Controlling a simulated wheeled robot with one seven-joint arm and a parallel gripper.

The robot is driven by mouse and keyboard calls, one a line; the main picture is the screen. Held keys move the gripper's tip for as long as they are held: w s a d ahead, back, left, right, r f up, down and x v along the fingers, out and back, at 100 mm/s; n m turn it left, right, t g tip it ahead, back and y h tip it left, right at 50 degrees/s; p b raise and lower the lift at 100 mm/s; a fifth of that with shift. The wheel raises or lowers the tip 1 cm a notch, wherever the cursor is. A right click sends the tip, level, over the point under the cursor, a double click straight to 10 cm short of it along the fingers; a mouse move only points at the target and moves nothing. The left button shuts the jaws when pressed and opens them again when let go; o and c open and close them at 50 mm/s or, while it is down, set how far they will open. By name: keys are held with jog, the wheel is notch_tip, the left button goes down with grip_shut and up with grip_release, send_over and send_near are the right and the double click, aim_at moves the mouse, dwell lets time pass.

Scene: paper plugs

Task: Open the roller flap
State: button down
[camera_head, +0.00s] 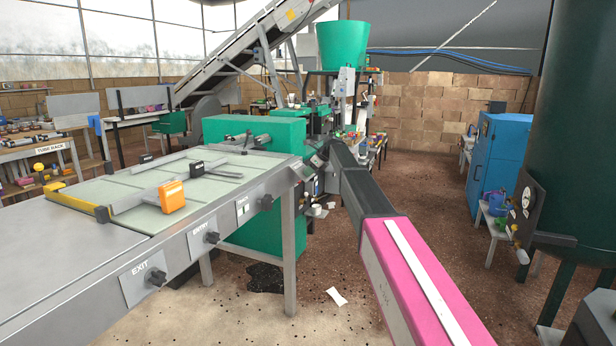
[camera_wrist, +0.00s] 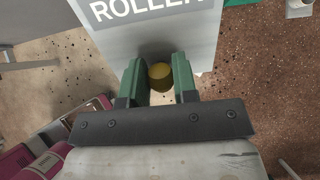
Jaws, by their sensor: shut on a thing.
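The roller flap (camera_wrist: 200,38) is a light grey panel with a grey label reading "ROLLER", cut off at the top of the wrist view. A round yellow-brown knob (camera_wrist: 160,76) sits at its lower part. My gripper (camera_wrist: 160,80) has its two green fingers either side of the knob and is shut on it. In the head view, my arm reaches forward to the green machine (camera_head: 265,135), and its own links largely hide the gripper and the flap there.
A long grey table (camera_head: 75,240) with knobs and "EXIT" and "ENTRY" labels stands at left. A blue cabinet (camera_head: 497,155) and a dark green tank (camera_head: 577,130) stand at right. The floor between is mostly clear.

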jog(key=r+h, duration=0.1)
jog(key=r+g+h, duration=0.1)
jog(key=h, duration=0.1)
jog(key=shift+d+r, duration=0.2)
jog(key=shift+r, duration=0.2)
jog(key=shift+a+r, duration=0.15)
jog(key=shift+r, duration=0.8)
jog(key=shift+w+a+r, duration=0.1)
jog(key=shift+a+r, duration=0.15)
jog(key=shift+r, duration=0.35)
jog(key=c, duration=0.9)
grip_release()
jog(key=shift+a, duration=0.1)
